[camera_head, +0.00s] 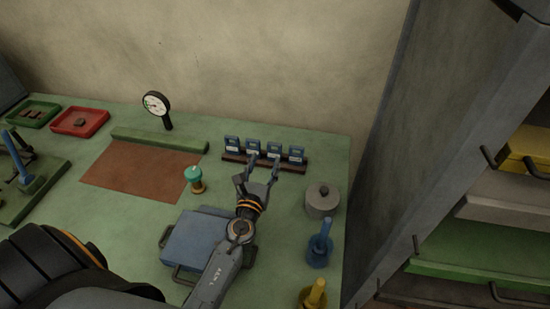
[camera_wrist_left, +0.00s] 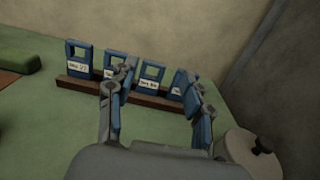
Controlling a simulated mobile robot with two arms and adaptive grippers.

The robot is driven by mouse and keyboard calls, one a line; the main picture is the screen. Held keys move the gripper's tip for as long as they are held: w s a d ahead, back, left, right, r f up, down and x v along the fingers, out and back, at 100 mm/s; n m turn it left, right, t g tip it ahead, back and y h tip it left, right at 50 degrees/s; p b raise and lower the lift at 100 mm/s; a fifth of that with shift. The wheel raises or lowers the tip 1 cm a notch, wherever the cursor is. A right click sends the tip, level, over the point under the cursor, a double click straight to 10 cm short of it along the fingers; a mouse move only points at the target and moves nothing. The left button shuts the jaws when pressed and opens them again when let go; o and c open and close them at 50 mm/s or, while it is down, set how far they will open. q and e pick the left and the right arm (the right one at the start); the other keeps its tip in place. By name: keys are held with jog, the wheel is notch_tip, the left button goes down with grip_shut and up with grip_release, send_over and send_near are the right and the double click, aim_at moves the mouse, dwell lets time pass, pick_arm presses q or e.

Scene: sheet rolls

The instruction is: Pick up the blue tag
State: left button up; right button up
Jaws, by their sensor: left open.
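Several blue tags with white labels stand upright in a row in a brown rack (camera_head: 232,157). In the head view they are the far left tag (camera_head: 231,142), two middle tags (camera_head: 252,144) (camera_head: 273,149) and the far right tag (camera_head: 296,153). The wrist view shows the far left tag (camera_wrist_left: 79,55) clear and a middle tag (camera_wrist_left: 152,74) between my fingers. My left gripper (camera_head: 264,163) is open and empty, just in front of the rack; it also shows in the wrist view (camera_wrist_left: 160,88). Its fingers partly hide the other two tags there. My right gripper is not in view.
A grey lidded pot (camera_head: 322,203) stands right of the rack. A blue case (camera_head: 190,243) lies under my left arm. A teal-topped stamp (camera_head: 194,177), a dial gauge (camera_head: 156,105) and blue (camera_head: 319,250) and yellow (camera_head: 314,294) handled tools stand on the green table.

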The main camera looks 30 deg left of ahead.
aim_at(274, 146)
pick_arm(q)
jog(key=f+b, duration=0.2)
jog(key=f, duration=0.1)
jog(key=shift+w+f, duration=0.1)
jog(key=shift+w, duration=0.3)
jog(key=x, duration=0.6)
jog(key=shift+a, duration=0.1)
jog(key=x, duration=0.3)
jog(key=b+x, duration=0.1)
jog(key=x, duration=0.1)
jog(key=shift+w+f, duration=0.3)
jog(key=shift+f, duration=0.05)
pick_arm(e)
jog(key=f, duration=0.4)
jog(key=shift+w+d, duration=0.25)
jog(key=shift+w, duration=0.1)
pick_arm(q)
jog(key=shift+s+r, duration=0.1)
jog(key=c, duration=0.8)
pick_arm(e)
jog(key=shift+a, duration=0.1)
pick_arm(q)
jog(key=shift+o, duration=0.2)
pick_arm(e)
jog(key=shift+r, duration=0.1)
